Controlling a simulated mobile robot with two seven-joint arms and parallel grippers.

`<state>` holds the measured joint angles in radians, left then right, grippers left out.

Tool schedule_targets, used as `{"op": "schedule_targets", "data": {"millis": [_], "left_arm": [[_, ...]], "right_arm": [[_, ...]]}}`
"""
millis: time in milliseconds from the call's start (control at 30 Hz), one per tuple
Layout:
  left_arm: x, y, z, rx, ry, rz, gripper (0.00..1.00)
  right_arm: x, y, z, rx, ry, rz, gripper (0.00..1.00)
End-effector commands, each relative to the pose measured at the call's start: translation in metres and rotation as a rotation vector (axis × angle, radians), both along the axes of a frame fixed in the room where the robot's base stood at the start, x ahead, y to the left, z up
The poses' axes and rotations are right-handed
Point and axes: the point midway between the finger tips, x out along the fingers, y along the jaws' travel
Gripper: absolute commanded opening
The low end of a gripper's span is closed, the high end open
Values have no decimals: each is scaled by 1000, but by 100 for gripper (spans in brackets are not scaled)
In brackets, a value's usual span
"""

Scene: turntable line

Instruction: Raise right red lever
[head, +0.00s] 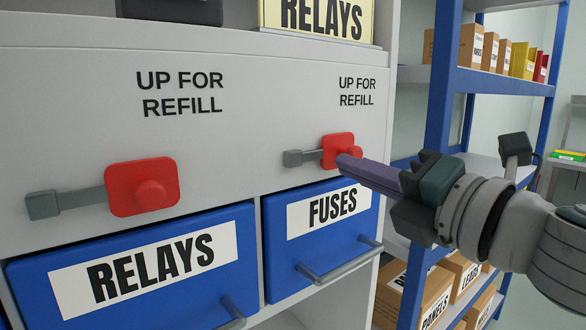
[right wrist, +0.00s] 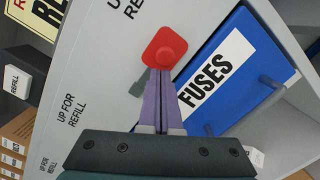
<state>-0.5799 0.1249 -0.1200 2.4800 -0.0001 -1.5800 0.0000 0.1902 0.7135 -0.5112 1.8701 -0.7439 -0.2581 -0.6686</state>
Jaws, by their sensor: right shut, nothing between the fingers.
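The right red lever (head: 338,147) sits on the white panel above the FUSES drawer, under an "UP FOR REFILL" label. Its grey arm lies roughly level, pointing left to a grey pivot block (head: 293,158). My right gripper (head: 345,161) is shut and empty, its purple fingertips at the lever's red knob. The right wrist view shows the red lever (right wrist: 165,47) just beyond the closed fingers (right wrist: 160,78); I cannot tell whether they touch. The left red lever (head: 142,187) is also level, above the RELAYS drawer. My left gripper is not in view.
Blue drawers marked RELAYS (head: 145,270) and FUSES (head: 322,236) have grey bar handles below the levers. A blue shelf post (head: 441,85) stands right of the cabinet, behind my right arm. Cardboard boxes (head: 415,295) stand low on the shelf.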

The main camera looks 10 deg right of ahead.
Motion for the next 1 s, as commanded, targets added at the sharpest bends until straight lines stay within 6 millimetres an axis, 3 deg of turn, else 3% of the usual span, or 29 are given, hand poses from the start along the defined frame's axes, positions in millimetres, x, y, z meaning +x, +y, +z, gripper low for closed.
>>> {"op": "schedule_targets", "data": {"millis": [733, 1000], "left_arm": [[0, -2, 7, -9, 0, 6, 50], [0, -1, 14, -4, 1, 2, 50]], "right_arm": [[0, -1, 9, -144, -62, 1, 0], [0, 0, 18, -282, -120, 1, 0]]}}
